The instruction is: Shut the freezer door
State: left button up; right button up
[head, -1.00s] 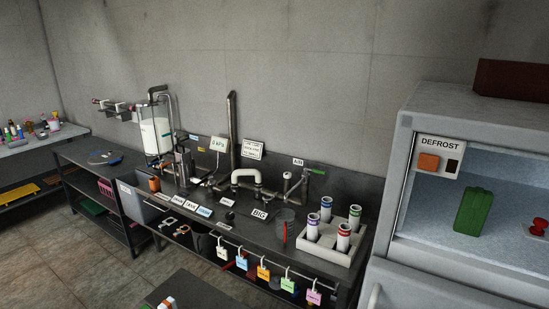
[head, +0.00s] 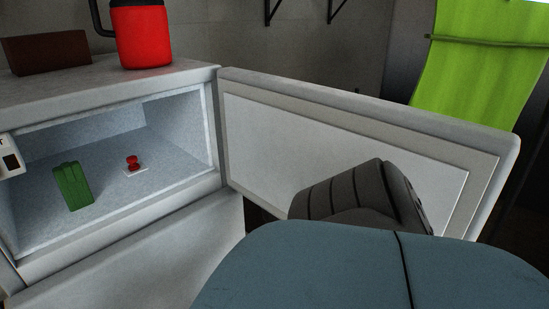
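The freezer (head: 110,90) stands at the left in the head view, with its compartment uncovered. Its door (head: 330,135) is swung wide open to the right, hinged at the compartment's right edge, with the pale inner panel facing me. A green block-like item (head: 72,186) and a small red item on a white base (head: 132,163) are inside the compartment. A grey and blue arm of mine fills the lower right, in front of the lower part of the door. Whether it touches the door cannot be told. Neither gripper shows.
On the freezer top are a brown box (head: 45,52) and a red container with a black handle (head: 141,38). A bright green hanging sheet (head: 475,65) is behind the door at the upper right. Dark brackets are on the back wall.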

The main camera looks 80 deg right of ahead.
aim_at(283, 137)
jog(key=k+l+z, duration=0.1)
jog(key=k, duration=0.3)
jog(key=k+l+z, duration=0.15)
jog(key=k+l, duration=0.35)
jog(key=l, duration=0.2)
jog(key=k+l+z, duration=0.1)
jog(key=l, duration=0.25)
jog(key=k+l+z, duration=0.1)
jog(key=k+l, duration=0.15)
jog(key=l, duration=0.1)
